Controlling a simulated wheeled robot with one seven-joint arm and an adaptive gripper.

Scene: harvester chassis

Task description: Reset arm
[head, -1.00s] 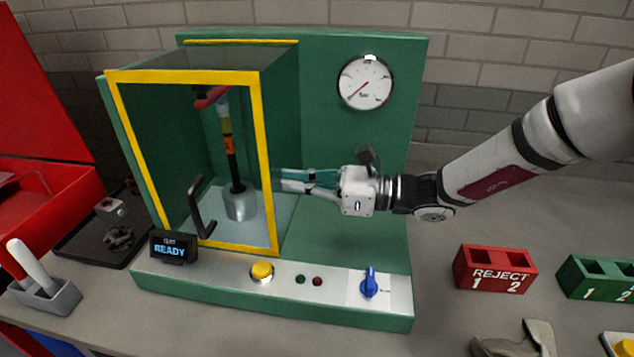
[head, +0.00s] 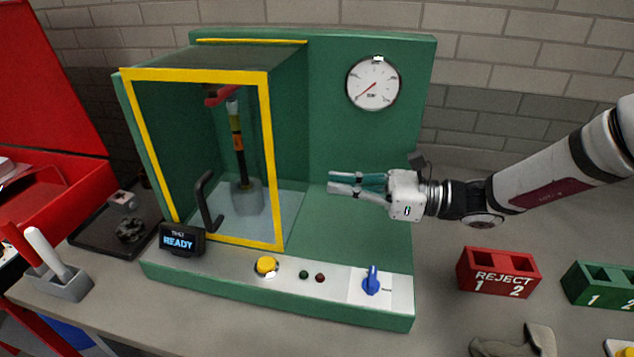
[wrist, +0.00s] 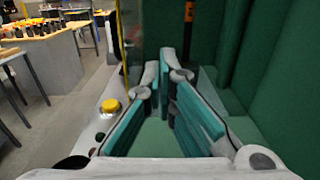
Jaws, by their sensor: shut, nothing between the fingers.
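My gripper (head: 332,183) is in the air in front of the green test stand's back panel, to the right of the yellow-framed enclosure. Its teal-padded fingers are shut and empty, pointing left. In the wrist view my gripper (wrist: 165,72) shows its fingers converging toward their tips, with nothing held between them. The gripper appears clear of the enclosure frame (head: 272,160). My arm reaches in from the right.
The green test stand (head: 340,70) carries a gauge (head: 373,83), a yellow button (head: 267,265), a blue knob (head: 372,281) and a display (head: 180,240) reading READY. A red REJECT block (head: 498,272) and a green block (head: 600,285) stand at right. A dark tray (head: 95,240) lies left.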

